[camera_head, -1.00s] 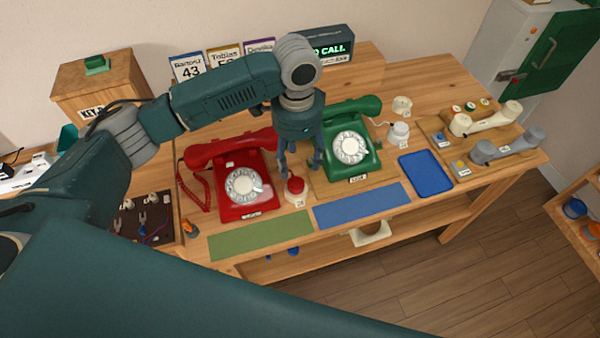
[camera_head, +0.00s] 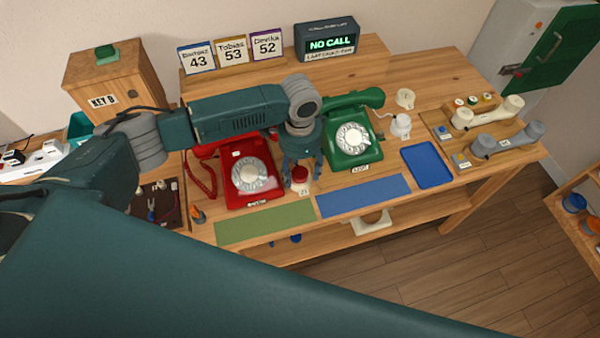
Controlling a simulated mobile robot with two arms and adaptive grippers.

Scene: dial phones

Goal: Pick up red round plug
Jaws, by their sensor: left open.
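The red round plug (camera_head: 300,174) stands on a small white base on the table, between the red phone (camera_head: 250,178) and the green phone (camera_head: 352,137), just behind the green and blue mats. My left gripper (camera_head: 301,177) points down over the plug. Its fingers are open, one on each side of the plug's red top, low near the table. I cannot tell whether the fingers touch it. My right gripper is not in view.
A green mat (camera_head: 262,224) and a blue mat (camera_head: 362,196) lie along the front edge. A blue tray (camera_head: 428,165) is to the right. White and grey handsets (camera_head: 503,139) lie at the far right. A call display (camera_head: 328,41) and name cards stand at the back.

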